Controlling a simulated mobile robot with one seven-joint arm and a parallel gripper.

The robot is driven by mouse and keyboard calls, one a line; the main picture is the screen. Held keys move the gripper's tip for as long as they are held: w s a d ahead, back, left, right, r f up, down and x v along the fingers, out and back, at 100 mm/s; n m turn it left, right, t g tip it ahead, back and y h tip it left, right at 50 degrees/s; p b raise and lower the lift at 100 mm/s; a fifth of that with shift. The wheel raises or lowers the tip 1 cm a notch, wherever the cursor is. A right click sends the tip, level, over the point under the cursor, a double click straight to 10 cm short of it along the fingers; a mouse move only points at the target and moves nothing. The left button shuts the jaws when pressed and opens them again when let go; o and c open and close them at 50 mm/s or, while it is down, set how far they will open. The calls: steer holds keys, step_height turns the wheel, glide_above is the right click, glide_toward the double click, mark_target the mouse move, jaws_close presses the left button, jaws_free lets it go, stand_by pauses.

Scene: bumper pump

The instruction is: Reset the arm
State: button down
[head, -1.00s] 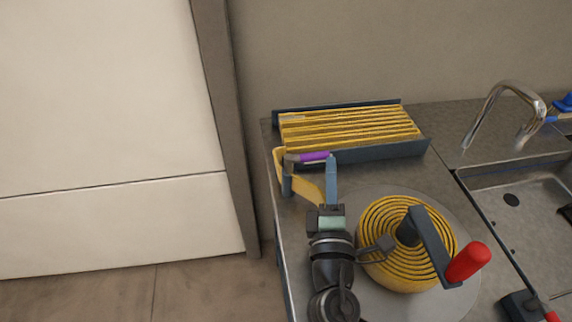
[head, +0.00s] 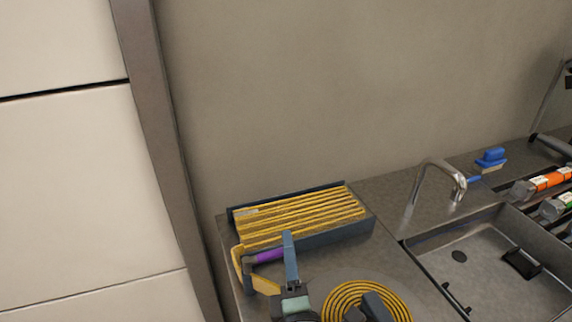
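My gripper (head: 268,256) is at the lower middle of the head view, over the left end of the steel counter. One dark blue-grey finger (head: 290,256) points up the picture. A purple-ended piece (head: 268,256) lies beside its tip, joined to a yellow strap (head: 262,284) that loops at the counter's left edge. I cannot tell whether the fingers touch the purple piece or how far apart they are. The rest of my arm is cut off by the bottom edge.
A dark tray (head: 318,239) with yellow folded hose (head: 300,215) stands behind the gripper against the wall. A yellow coil (head: 350,296) is to the right, partly cut off. A faucet (head: 437,175), sink (head: 430,255), blue brush (head: 490,157) and orange-labelled nozzle (head: 540,185) are further right.

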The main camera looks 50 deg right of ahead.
step_height(320, 180, up, 5)
steer(key=shift+w+f+p, duration=0.1)
steer(key=shift+p, duration=0.75)
steer(key=w+a+r+m+t+y+p, duration=0.15)
steer(key=a+r+m, duration=0.3)
steer(key=r, duration=0.45)
steer(key=w+a+r+m+t, duration=0.3)
steer(key=a+r, duration=0.2)
steer(key=r, duration=0.5)
steer(key=w+a+r+m+t+p, duration=0.1)
steer(key=w+a+r+m+t, duration=0.15)
steer(key=a+r, duration=0.45)
steer(key=s+a+r+t+y+p, duration=0.1)
steer(key=s+a+r+t+y, duration=0.2)
steer(key=r, duration=0.8)
steer(key=s+a+r+m+t+y+p, duration=0.1)
steer(key=s+a+r+y, duration=0.3)
steer(key=a+r+y, duration=0.4)
steer(key=a+r+t, duration=0.1)
steer(key=a+r, duration=0.1)
steer(key=a, duration=0.1)
steer(key=shift+s+a+r+t, duration=0.2)
steer(key=shift+a+r+t, duration=0.05)
steer(key=shift+r+t, duration=0.15)
steer(key=shift+d, duration=0.1)
